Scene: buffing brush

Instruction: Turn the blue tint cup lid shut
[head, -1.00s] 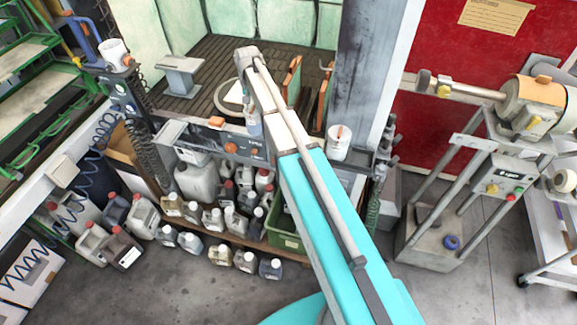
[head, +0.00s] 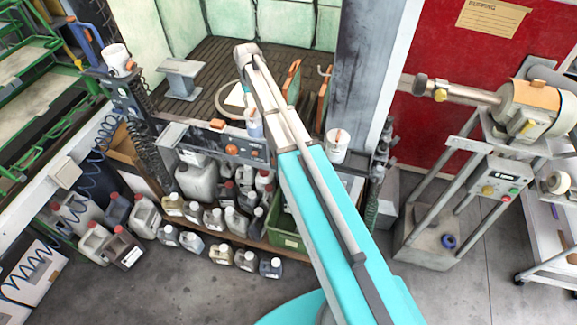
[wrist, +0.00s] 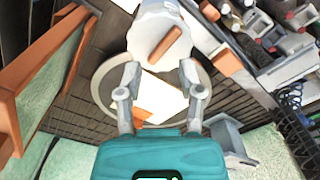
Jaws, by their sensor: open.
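A cup (head: 254,125) with a bluish body stands at the front edge of the slatted bench, just left of my arm in the head view. I take it to be the blue tint cup. In the wrist view a round pale lid (wrist: 150,28) with an orange bar handle (wrist: 165,46) lies just beyond my fingertips. My gripper (wrist: 160,74) is open and empty, its two grey fingers spread on either side of the lid's near edge. Whether they touch the lid I cannot tell. In the head view my arm hides most of the gripper.
A white cup (head: 338,144) stands right of my arm, and another (head: 116,58) at the left. A round grey plate (wrist: 105,82) with a white sheet (wrist: 160,98) lies below my fingers. Orange-framed panels (head: 292,82) rise beside the arm. Several jugs (head: 198,180) fill the shelves below.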

